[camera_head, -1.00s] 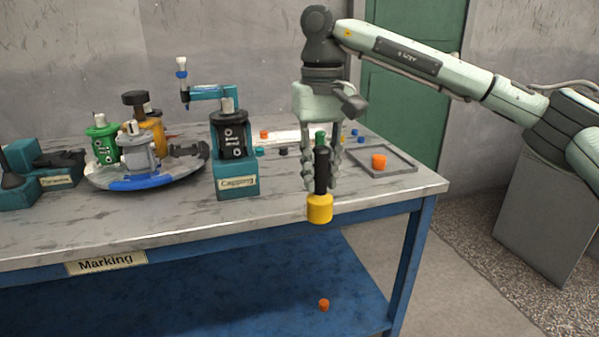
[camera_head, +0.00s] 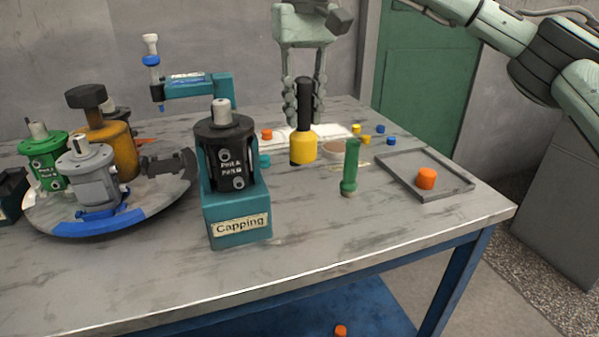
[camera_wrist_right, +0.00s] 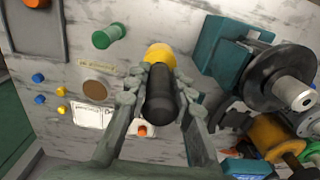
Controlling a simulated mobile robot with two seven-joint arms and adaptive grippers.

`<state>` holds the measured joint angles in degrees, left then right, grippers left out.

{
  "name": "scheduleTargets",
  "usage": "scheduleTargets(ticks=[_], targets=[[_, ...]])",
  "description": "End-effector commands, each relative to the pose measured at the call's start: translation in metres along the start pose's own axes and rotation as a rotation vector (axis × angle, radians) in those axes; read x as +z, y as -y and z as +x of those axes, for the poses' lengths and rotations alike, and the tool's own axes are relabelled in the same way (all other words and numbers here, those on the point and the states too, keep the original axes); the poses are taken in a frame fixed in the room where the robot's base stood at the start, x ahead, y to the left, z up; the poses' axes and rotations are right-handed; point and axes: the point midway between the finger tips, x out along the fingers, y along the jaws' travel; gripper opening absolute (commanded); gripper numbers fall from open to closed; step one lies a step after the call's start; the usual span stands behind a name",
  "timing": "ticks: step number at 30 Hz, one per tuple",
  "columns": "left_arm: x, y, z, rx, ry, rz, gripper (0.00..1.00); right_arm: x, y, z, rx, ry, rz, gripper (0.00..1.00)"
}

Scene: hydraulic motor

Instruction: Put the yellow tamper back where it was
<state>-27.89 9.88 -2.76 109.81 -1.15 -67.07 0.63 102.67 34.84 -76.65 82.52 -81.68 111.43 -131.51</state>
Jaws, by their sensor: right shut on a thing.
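The yellow tamper (camera_head: 303,147) has a black handle and a yellow head. In the head view it is upright, head down, over the table between the black motor and a green tool. My right gripper (camera_head: 304,112) is shut on its black handle, which also shows between the fingers in the right wrist view (camera_wrist_right: 160,95). Whether the head touches the table cannot be told. A brown round spot (camera_wrist_right: 95,90) with a label beside it lies on the table near the tamper. My left gripper is not in view.
The green tool (camera_head: 350,168) stands upright right of the tamper. The teal Capping stand (camera_head: 237,212) holds a black motor (camera_head: 225,155) on the left. A grey tray (camera_head: 462,187) with an orange cap is on the right. Small coloured caps lie behind. The front table area is clear.

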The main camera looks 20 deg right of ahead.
Motion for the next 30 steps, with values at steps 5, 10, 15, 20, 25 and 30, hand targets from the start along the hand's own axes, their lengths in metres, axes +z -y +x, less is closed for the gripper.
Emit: scheduleTargets(ticks=[5,10,15,20,25,30], targets=[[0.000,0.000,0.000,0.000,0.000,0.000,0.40,0.000,-0.001,0.029,0.000,0.001,0.002,0.00],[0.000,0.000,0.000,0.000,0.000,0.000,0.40,0.000,-0.001,0.050,-0.001,0.000,0.002,0.00],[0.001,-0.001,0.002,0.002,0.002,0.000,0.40,0.000,-0.001,0.077,-0.001,0.000,0.002,0.00],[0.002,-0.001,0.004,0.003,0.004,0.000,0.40,0.000,-0.001,0.088,-0.001,-0.002,0.001,0.00],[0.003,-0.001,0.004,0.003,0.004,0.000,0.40,0.000,-0.001,0.088,-0.001,-0.002,0.002,0.00],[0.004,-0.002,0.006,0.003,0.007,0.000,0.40,0.000,-0.001,0.091,-0.001,-0.001,0.002,0.00]])
